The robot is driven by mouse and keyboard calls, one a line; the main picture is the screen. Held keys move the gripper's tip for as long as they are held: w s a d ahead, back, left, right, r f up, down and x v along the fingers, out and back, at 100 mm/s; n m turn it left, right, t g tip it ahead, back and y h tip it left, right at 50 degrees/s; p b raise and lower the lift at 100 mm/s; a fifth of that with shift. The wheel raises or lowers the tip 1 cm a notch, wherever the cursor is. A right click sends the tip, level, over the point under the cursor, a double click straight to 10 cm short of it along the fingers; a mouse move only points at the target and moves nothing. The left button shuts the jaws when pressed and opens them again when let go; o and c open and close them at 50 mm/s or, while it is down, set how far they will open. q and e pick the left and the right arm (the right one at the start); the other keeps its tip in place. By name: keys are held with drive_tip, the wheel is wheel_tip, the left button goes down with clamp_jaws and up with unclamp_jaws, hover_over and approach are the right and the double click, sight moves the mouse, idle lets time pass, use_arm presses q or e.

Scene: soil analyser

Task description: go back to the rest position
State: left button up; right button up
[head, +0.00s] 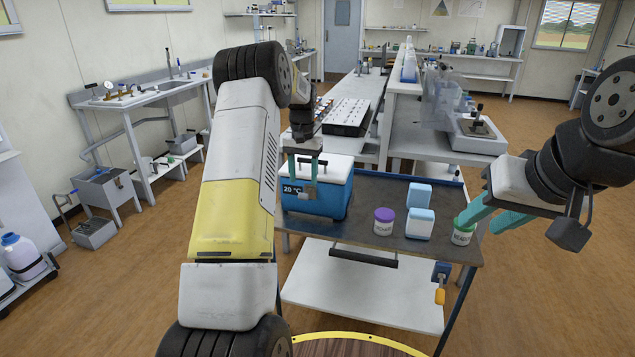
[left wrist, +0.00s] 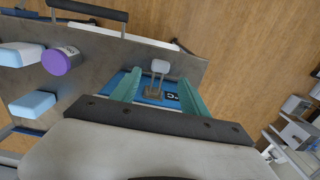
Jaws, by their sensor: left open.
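My left gripper (head: 304,170) is open in front of the blue cool box (head: 318,203), which has a white lid and a "20 °C" display. In the left wrist view, its green fingers (left wrist: 160,90) stand apart, with the box's grey latch (left wrist: 154,91) seen between them; contact cannot be told. My right gripper (head: 476,222) is at the right of the cart, its green fingers apart. One fingertip overlaps the green-lidded jar (head: 463,235) in the picture; I cannot tell whether it touches.
The dark cart top (head: 376,188) holds a purple-lidded jar (head: 384,222) and two blue-and-white boxes (head: 419,224) between the cool box and my right gripper. A white bench (head: 352,92) stands behind. The cart has a front handle (head: 363,257).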

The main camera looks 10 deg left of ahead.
use_arm(q)
drive_tip(key=shift+r, duration=1.2)
drive_tip(key=shift+r, duration=0.2)
drive_tip(key=s+d+r+t+h, duration=0.1)
drive_tip(key=s+d+r+t, duration=0.35)
drive_tip(key=s+r, duration=1.25)
drive_tip(key=s+d+f+t, duration=0.1)
drive_tip(key=s+d, duration=0.2)
drive_tip(key=s, duration=0.7)
drive_tip(key=s+d+t+h, duration=0.1)
drive_tip(key=s+d, duration=0.2)
drive_tip(key=s, duration=0.7)
drive_tip(key=shift+s+d+f, duration=0.35)
drive_tip(key=shift+s, duration=0.05)
